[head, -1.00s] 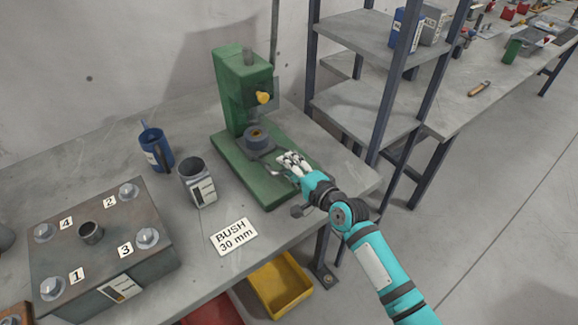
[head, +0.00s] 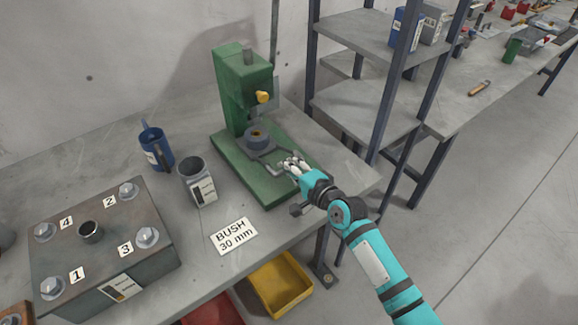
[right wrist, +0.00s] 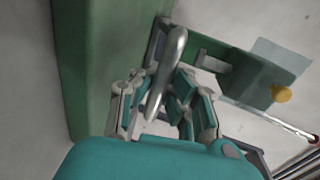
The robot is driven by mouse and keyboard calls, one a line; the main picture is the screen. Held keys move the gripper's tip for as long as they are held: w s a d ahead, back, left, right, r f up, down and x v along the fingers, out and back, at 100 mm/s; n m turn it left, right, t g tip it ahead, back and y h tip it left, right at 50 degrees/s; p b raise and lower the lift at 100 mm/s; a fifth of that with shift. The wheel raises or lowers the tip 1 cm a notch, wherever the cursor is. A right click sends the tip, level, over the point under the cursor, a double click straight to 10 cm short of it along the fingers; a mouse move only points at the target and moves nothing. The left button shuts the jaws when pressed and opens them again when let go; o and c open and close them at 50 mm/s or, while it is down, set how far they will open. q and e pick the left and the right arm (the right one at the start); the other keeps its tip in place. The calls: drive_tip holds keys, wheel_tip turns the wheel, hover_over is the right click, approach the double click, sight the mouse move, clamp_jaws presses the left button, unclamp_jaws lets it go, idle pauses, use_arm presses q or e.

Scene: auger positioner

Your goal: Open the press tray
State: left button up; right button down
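The green press (head: 243,85) stands on the bench with a yellow knob on its front. Its tray, with a grey round seat (head: 258,139), sits low on the green base. A grey looped handle (head: 266,168) reaches from the tray toward my right gripper (head: 287,165). In the right wrist view the handle bar (right wrist: 168,72) runs between the spread fingers of my right gripper (right wrist: 160,92). The bar looks close to the right-hand finger; I cannot tell whether they touch. My left gripper is not in view.
A blue jug (head: 156,150) and a grey cup (head: 197,182) stand left of the press. A steel block with bolts (head: 100,250) sits at the front left. A shelf unit (head: 365,105) stands right of the bench. A yellow bin (head: 280,285) is below.

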drive_tip(key=p+v, duration=0.1)
drive_tip(key=v, duration=0.2)
drive_tip(key=f+p+v, duration=0.1)
drive_tip(key=v, duration=0.3)
drive_tip(key=f+p+v, duration=0.1)
drive_tip(key=v, duration=0.3)
drive_tip(key=shift+s+d+f, duration=0.1)
drive_tip(key=shift+s+d, duration=0.15)
drive_tip(key=shift+s, duration=0.05)
drive_tip(key=shift+s+d, duration=0.2)
drive_tip(key=shift+s, duration=0.1)
drive_tip(key=shift+w, duration=0.1)
drive_tip(key=c, duration=2)
unclamp_jaws()
drive_tip(key=o, duration=0.7)
drive_tip(key=v, duration=1.2)
